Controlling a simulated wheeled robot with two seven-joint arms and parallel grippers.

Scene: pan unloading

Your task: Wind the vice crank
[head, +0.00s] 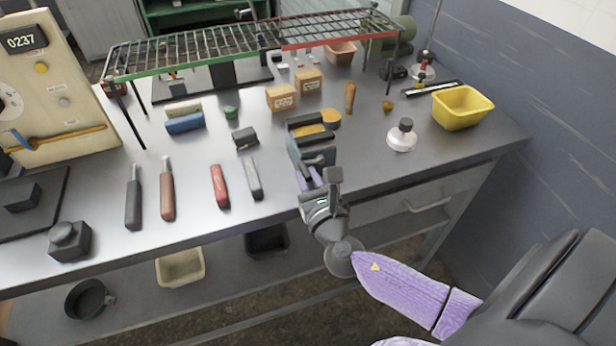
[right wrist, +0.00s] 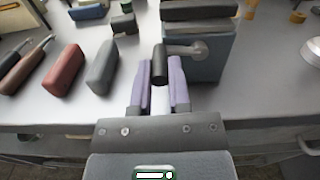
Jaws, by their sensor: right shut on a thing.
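The vice (head: 298,150) is a blue-grey block with dark jaws near the front edge of the bench. It also shows in the right wrist view (right wrist: 205,68), at the upper right. Its crank has a metal arm (right wrist: 187,49) on the vice's near face and a black handle (right wrist: 160,68). My right gripper (head: 312,178) is at the near side of the vice. In the right wrist view, its two purple fingers (right wrist: 161,75) stand on either side of the black handle and are shut on it. In the head view the handle is hidden by the gripper. My left gripper is not in view.
Several hand tools lie left of the vice, including a red-handled one (head: 219,187). A white round-based object (head: 402,138) and a yellow bin (head: 462,107) stand to the right. Wire racks (head: 190,55) stand behind. Bare bench lies between the vice and the white object.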

